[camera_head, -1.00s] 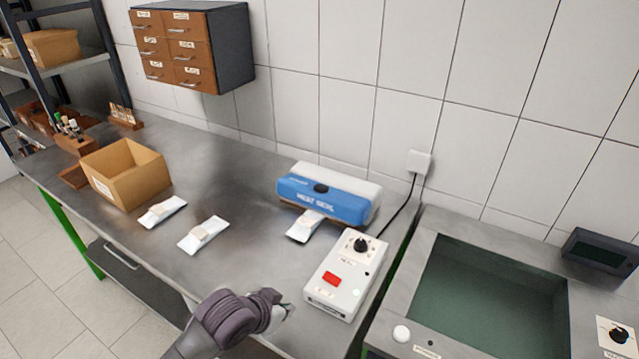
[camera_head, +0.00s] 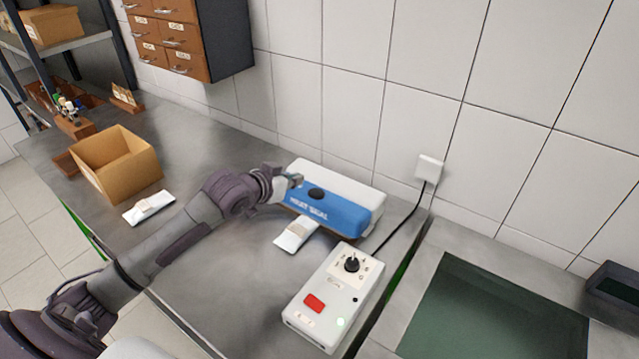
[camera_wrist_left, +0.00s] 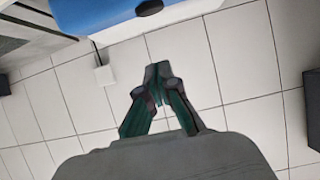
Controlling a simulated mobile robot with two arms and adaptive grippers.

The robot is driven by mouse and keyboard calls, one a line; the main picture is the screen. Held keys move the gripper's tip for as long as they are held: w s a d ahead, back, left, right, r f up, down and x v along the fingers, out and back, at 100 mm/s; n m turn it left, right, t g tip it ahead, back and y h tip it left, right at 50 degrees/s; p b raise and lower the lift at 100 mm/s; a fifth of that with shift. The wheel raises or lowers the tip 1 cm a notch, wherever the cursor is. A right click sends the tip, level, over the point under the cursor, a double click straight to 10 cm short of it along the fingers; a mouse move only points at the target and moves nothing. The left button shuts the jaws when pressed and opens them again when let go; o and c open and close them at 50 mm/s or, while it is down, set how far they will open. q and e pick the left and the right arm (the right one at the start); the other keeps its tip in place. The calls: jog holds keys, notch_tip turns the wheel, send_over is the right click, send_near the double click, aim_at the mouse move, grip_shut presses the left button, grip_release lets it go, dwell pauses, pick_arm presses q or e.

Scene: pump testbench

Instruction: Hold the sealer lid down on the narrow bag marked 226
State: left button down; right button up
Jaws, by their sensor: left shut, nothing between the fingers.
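The heat sealer has a blue lid (camera_head: 338,213) with a dark round knob (camera_head: 316,193) on top. A narrow white bag (camera_head: 296,234) sticks out from under the front of the lid; its marking is too small to read. My left gripper (camera_head: 296,181) is at the left end of the sealer, close to the lid and left of the knob. Whether it touches the lid I cannot tell. In the left wrist view its fingers (camera_wrist_left: 158,76) are shut and empty, and the blue lid (camera_wrist_left: 95,12) shows at the top edge.
A control box (camera_head: 332,298) with a red button and black dial stands in front of the sealer. A cardboard box (camera_head: 117,165) and another white bag (camera_head: 149,207) are at the left. A cable runs to a wall socket (camera_head: 429,170). A recessed basin (camera_head: 490,310) lies right.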

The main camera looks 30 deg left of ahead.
pick_arm(q)
jog(key=p, duration=0.2)
send_over(314, 195)
jog(key=s, duration=0.1)
jog(key=f, duration=0.3)
jog(key=shift+s+a, duration=0.15)
jog(key=shift+a, duration=0.05)
jog(key=x, duration=0.3)
jog(key=f, duration=0.1)
jog(key=f+p, duration=0.1)
jog(key=shift+s+f, duration=0.6)
jog(key=shift+f, duration=0.45)
pick_arm(e)
jog(key=s+r, duration=0.2)
jog(key=r, duration=0.1)
jog(key=shift+s+a+r, duration=0.1)
jog(key=shift+s+a, duration=0.1)
jog(key=shift+s, duration=0.05)
